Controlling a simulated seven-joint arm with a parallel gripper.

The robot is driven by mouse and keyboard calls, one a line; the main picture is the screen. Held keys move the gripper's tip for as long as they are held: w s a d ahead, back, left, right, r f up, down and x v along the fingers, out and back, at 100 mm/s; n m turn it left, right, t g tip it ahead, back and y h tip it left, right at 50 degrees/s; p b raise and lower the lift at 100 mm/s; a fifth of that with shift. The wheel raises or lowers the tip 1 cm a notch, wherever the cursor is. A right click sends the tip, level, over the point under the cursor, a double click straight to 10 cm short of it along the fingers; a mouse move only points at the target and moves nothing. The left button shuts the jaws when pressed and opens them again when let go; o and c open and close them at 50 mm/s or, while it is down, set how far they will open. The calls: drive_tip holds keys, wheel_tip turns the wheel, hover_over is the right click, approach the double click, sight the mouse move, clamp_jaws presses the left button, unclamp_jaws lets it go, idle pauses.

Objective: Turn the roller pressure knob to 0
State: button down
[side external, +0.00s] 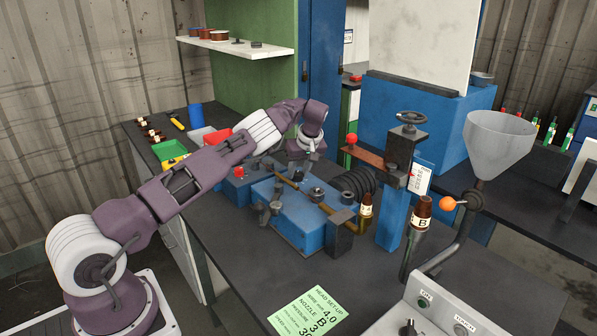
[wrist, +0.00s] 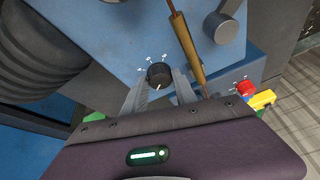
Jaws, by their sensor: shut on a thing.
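The roller pressure knob (wrist: 158,74) is a small round black knob on the sloped blue panel of the machine, with small white marks around its upper side. A pale line shows on the knob's lower part; I cannot read the marks. My gripper (wrist: 160,80) has its two grey fingers on either side of the knob and is shut on it. In the side external view my gripper (side external: 306,163) is at the back of the blue machine (side external: 305,219), and the knob is hidden there.
A brass-coloured rod (wrist: 186,45) runs close beside the right finger. Black ribbed rollers (wrist: 40,50) are at the left. A green setup card (side external: 307,310) lies on the front of the dark bench.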

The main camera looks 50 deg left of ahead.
idle(0.3)
drive_tip(key=c, duration=1.3)
unclamp_jaws()
drive_tip(key=v, duration=0.7)
drive_tip(key=shift+r, duration=0.1)
drive_tip(key=shift+o, duration=0.3)
